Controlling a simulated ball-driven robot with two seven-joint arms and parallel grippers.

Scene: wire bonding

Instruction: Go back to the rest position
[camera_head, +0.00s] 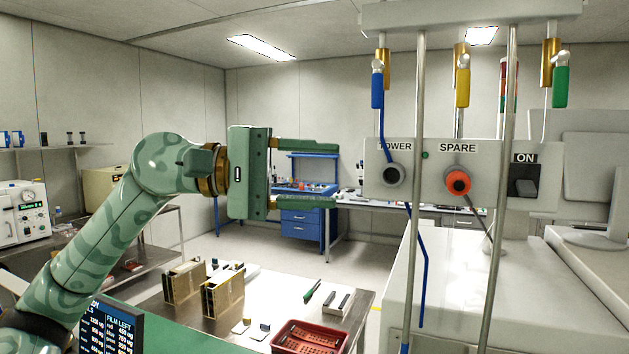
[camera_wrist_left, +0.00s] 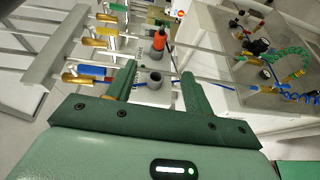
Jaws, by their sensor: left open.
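My left gripper (camera_head: 333,174) reaches in from the left, jaws open and empty, pointing at the grey panel (camera_head: 432,158) and a little left of it. In the left wrist view the two green fingers (camera_wrist_left: 158,72) stand apart. The gripper appears apart from both. My right gripper is not in view.
Blue (camera_head: 377,88), yellow (camera_head: 463,88) and green (camera_head: 561,88) handles hang above the panel, with upright metal rods nearby. Below stands a table (camera_head: 262,285) with brass-coloured racks (camera_head: 222,292) and a red tray (camera_head: 310,337). A white machine (camera_head: 500,290) fills the right.

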